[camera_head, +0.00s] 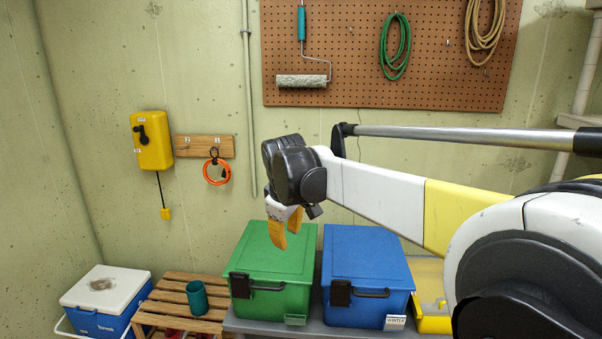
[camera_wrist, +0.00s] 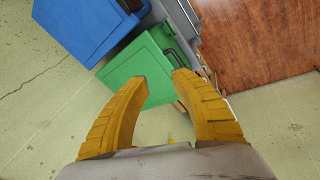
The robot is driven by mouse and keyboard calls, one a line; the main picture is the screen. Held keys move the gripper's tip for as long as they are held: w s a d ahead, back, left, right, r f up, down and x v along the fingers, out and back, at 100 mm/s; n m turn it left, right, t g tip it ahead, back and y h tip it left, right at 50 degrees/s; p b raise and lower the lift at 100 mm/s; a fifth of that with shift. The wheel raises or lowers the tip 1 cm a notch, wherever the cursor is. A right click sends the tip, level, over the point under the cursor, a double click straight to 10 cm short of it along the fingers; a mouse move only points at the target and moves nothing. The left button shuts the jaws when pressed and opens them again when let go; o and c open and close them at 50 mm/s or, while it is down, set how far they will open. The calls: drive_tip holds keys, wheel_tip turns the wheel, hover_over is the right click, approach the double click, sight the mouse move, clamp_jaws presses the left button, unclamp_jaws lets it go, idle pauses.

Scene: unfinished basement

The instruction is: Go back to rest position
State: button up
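My gripper (camera_head: 287,233) hangs in the air in front of the green box in the head view, its orange fingers pointing down. In the wrist view my gripper (camera_wrist: 160,82) has its two ridged fingers apart with nothing between them, so it is open and empty. My arm reaches in from the right of the head view, stretched toward the left. The green box (camera_head: 268,262) is closed and stands behind the fingers; it also shows in the wrist view (camera_wrist: 130,70). No touching with the box is visible.
A blue box (camera_head: 362,265) stands right of the green one on a grey bench (camera_head: 262,327). A wooden slatted stand (camera_head: 170,300) holds a teal cup (camera_head: 197,299). A blue-and-white cooler (camera_head: 103,297) sits at left. A pegboard (camera_head: 440,60) and yellow wall box (camera_head: 152,141) are behind.

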drive_tip(key=s+d+f+m+t+b, duration=0.25)
drive_tip(key=s+d+m, duration=0.55)
drive_tip(key=s+d, duration=1.25)
drive_tip(key=s+d+f+m+b, duration=0.1)
drive_tip(key=s+d+f+m, duration=0.2)
drive_tip(key=s+f, duration=0.4)
drive_tip(key=shift+s+d+f+m, duration=0.25)
drive_tip(key=shift+s+m, duration=0.25)
drive_tip(key=shift+s, duration=0.75)
